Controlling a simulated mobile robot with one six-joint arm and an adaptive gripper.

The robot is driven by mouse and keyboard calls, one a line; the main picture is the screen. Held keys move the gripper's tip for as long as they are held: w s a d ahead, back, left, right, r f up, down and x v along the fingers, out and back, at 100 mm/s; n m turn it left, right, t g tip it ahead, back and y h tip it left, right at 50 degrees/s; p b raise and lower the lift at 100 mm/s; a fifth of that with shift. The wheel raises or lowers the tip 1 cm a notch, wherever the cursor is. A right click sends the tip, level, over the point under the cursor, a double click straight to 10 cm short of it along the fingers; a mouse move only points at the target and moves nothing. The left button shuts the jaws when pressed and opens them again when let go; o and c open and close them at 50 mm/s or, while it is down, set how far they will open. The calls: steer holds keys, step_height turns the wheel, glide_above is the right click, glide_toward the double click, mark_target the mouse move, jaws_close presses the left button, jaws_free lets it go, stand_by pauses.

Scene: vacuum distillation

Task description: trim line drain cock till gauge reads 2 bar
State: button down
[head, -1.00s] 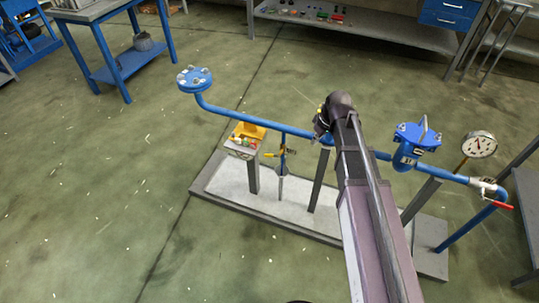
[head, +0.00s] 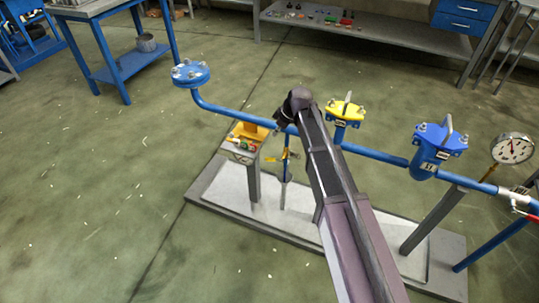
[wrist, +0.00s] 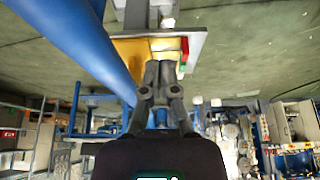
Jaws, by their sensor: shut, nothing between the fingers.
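The blue line (head: 240,116) runs across the skid. A cock with a yellow handle (head: 276,158) hangs on a thin vertical drop below it, partly beside my arm. The round white gauge (head: 513,149) stands at the far right; its needle points roughly upward, but its figures are too small to read. In the head view my gripper (head: 283,122) is at the line, above and close to the cock, mostly hidden by my wrist. In the wrist view my gripper (wrist: 163,70) is shut and empty, with the blue pipe (wrist: 70,40) to its left.
A grey-edged box with a yellow inside (head: 240,146) stands on a post left of the cock; it also shows beyond my fingertips in the wrist view (wrist: 195,38). A yellow-topped blue fitting (head: 345,112), a blue strainer (head: 438,145) and a red-handled valve (head: 525,213) lie rightward.

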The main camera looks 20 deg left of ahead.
steer(key=shift+f, duration=0.2)
steer(key=b, duration=0.9)
glide_above(267, 158)
step_height(267, 158, down, 9)
steer(key=shift+a, duration=0.15)
steer(key=shift+d+f+b, duration=0.35)
steer(key=shift+f+b, duration=0.55)
steer(key=shift+b, duration=0.1)
steer(key=shift+d+f+b, duration=0.35)
steer(key=shift+f+b, duration=0.5)
steer(key=shift+b, duration=0.1)
steer(key=shift+d, duration=0.1)
